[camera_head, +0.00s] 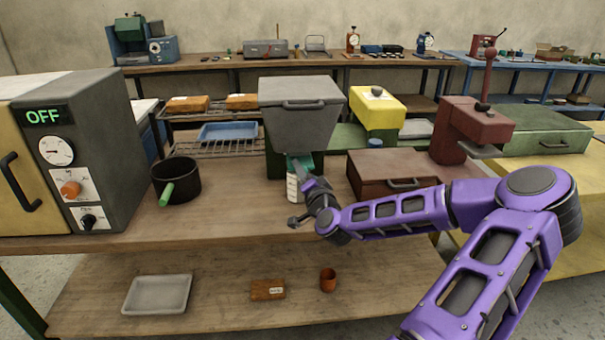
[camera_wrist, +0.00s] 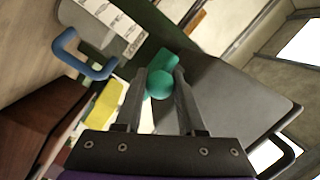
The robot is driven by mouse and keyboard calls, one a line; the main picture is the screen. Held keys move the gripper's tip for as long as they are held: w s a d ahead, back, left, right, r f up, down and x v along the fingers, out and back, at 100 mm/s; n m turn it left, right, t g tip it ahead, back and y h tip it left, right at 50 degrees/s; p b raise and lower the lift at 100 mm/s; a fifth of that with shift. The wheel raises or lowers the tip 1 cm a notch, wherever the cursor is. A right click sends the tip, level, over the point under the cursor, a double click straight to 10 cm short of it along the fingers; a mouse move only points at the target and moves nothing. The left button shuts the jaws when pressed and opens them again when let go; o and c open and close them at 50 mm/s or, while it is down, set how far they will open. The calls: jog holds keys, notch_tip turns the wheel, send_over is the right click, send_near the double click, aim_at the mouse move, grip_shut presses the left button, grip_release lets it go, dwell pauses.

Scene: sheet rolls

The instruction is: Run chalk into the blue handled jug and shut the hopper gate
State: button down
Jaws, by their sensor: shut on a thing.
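The grey hopper (camera_head: 300,125) stands on the bench on a dark green stand, its lid down. A teal gate handle (camera_head: 301,163) sits under its spout. The white jug with scale marks (camera_head: 292,188) stands upright below the spout, partly hidden by my gripper. Its blue handle (camera_wrist: 84,58) and white body (camera_wrist: 108,20) show in the wrist view. My gripper (camera_head: 306,180) is at the hopper's front; in the wrist view its fingers (camera_wrist: 160,90) are shut on the teal knob (camera_wrist: 159,83). The gate opening and any chalk level in the jug are hidden.
A black pot with a green handle (camera_head: 178,182) and an oven (camera_head: 75,150) stand to the left. A brown case (camera_head: 385,175) and a dark red press (camera_head: 470,130) stand to the right. The lower shelf holds a grey tray (camera_head: 157,294), a brown block (camera_head: 267,289) and a cup (camera_head: 328,280).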

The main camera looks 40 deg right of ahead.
jog(key=shift+w+d, duration=0.25)
jog(key=shift+w, duration=0.2)
jog(key=c, duration=0.5)
grip_release()
jog(key=shift+s, duration=0.15)
jog(key=p+v, duration=0.9)
jog(key=v, duration=0.8)
jog(key=shift+a, duration=0.1)
